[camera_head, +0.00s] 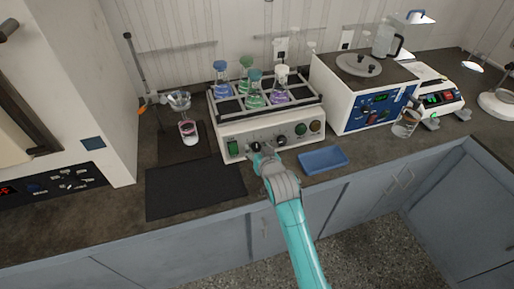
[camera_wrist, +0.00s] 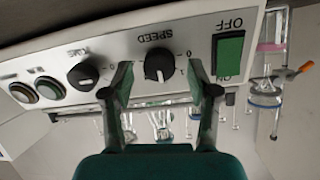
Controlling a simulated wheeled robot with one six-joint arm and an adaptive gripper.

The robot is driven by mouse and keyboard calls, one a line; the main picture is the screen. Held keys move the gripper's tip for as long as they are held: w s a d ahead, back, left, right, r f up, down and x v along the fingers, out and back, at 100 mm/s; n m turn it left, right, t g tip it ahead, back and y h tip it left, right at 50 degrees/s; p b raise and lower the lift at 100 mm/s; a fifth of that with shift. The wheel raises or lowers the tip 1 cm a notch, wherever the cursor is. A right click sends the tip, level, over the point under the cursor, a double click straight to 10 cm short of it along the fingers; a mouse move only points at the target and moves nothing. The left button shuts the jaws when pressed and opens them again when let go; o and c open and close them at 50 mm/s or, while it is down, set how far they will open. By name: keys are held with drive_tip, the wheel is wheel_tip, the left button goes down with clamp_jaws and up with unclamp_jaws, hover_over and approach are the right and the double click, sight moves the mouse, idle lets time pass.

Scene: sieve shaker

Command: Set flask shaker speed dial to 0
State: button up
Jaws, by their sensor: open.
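The flask shaker (camera_head: 285,131) stands on the bench with several stoppered flasks in its rack. Its white front panel (camera_wrist: 130,38) shows upside down in the wrist view. The black speed dial (camera_wrist: 156,62) lies under the "SPEED" label, with a pale pointer mark on its lower part in the picture. My gripper (camera_wrist: 160,78) is open, with one finger on each side of the speed dial and a visible gap to it on both sides. In the head view my gripper (camera_head: 260,152) is at the panel and partly hides the dial.
A green switch (camera_wrist: 230,52) marked OFF and ON sits right of the dial in the wrist view. A second dial (camera_wrist: 83,76) and two round buttons lie left. A blue tray (camera_head: 323,160) and a dark mat (camera_head: 195,190) lie on the bench in front.

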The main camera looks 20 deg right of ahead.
drive_tip(key=shift+w+f, duration=0.3)
drive_tip(key=shift+w, duration=0.35)
clamp_jaws()
